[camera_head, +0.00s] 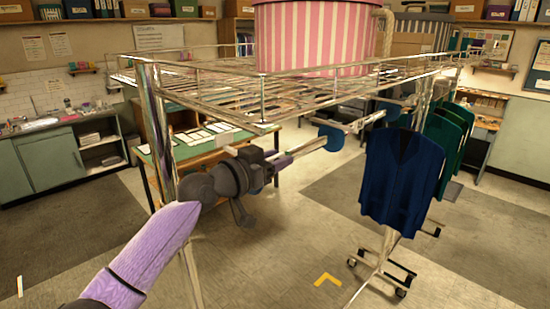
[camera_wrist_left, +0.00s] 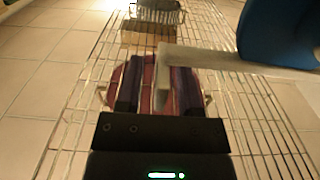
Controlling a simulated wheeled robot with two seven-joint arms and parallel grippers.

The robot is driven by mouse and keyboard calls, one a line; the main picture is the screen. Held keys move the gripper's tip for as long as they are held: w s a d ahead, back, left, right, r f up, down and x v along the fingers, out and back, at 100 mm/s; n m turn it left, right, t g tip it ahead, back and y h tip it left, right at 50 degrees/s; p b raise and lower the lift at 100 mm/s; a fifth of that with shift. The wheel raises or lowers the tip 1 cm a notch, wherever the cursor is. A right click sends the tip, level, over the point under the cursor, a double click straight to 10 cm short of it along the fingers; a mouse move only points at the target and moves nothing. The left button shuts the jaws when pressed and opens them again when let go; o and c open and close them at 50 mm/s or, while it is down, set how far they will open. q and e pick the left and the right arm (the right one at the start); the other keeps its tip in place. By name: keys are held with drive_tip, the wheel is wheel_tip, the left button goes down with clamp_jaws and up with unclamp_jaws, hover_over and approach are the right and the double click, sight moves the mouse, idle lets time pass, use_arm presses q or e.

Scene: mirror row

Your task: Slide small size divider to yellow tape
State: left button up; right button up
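A blue round divider (camera_head: 331,138) sits on the pale rail (camera_head: 352,126) under the wire shelf. A second blue divider (camera_head: 391,111) is farther along the rail. I cannot read a size on either. A blue divider (camera_wrist_left: 282,32) fills the upper right of the left wrist view. My left gripper (camera_head: 291,157) is near the rail's near end, short of the closest divider. In the left wrist view its two dark fingers (camera_wrist_left: 158,92) are apart, with the pale bar end (camera_wrist_left: 163,88) between or beyond them. No yellow tape shows on the rail. My right gripper is out of view.
A wire shelf (camera_head: 262,112) carries a pink striped container (camera_head: 315,38). A blue garment (camera_head: 400,180) and green ones (camera_head: 440,150) hang at right over a wheeled stand (camera_head: 378,262). A yellow corner mark (camera_head: 328,279) lies on the floor. A green-topped table (camera_head: 160,150) stands behind.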

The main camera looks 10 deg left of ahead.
use_arm(q)
clamp_jaws()
idle(1.2)
